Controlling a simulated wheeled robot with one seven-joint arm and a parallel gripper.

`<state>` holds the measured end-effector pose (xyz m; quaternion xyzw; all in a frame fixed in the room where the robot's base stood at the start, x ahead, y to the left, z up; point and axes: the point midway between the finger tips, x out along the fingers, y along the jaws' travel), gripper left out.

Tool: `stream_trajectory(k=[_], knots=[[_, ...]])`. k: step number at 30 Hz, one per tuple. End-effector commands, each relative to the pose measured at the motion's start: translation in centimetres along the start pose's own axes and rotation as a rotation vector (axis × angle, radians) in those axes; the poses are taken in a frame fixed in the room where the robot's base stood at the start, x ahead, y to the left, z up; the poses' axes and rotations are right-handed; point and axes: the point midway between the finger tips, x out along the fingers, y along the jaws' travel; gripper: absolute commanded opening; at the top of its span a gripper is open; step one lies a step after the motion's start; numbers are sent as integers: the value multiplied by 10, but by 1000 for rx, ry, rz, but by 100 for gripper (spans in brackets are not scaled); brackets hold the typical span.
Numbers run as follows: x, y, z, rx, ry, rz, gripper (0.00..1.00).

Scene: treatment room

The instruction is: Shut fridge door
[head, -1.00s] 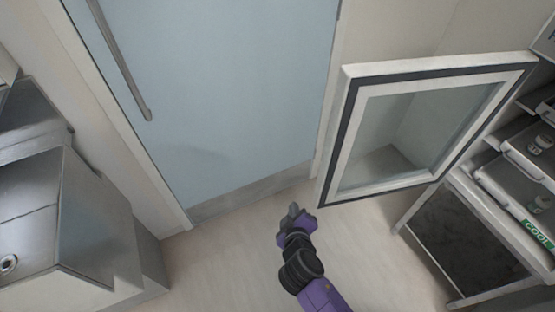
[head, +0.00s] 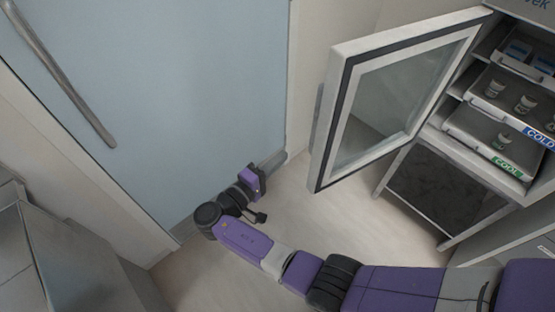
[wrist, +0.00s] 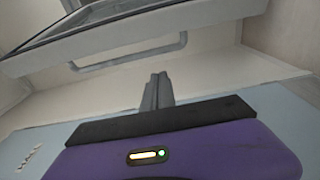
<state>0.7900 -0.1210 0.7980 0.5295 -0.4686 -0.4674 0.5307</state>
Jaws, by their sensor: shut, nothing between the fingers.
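The fridge door (head: 338,120) stands wide open in the head view, a white frame with a dark seal around a glass pane. It is hinged at the fridge (head: 470,125) on the right. A grey bar handle (head: 318,105) shows at the door's outer left side. My gripper (head: 280,158) is shut and empty, low to the left of the door and apart from it. In the wrist view my closed grey fingers (wrist: 158,90) point toward the door (wrist: 190,20), whose handle (wrist: 130,57) lies beyond them.
The fridge holds trays of small cups, with labels such as COLD and COOL (head: 505,165). A blue room door (head: 180,100) with a long handle is behind my gripper. Grey cabinets (head: 70,250) stand at lower left. Floor (head: 320,215) is clear below the fridge door.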

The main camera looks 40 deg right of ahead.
Motion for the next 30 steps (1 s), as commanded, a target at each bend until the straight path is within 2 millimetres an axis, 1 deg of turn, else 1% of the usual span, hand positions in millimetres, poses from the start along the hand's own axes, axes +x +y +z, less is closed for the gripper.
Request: stream_trajectory(k=[1, 3, 11, 12, 15, 18, 22, 30], knots=[[11, 2, 1, -1, -4, 0, 0], [25, 2, 1, -1, -3, -2, 0], [75, 1, 0, -1, -2, -3, 0], [71, 3, 7, -3, 3, -2, 0], [65, 3, 21, -2, 3, -2, 0], [62, 2, 30, -2, 3, -2, 0], [59, 0, 36, 0, 3, -3, 0], [59, -1, 37, 1, 2, -3, 0]])
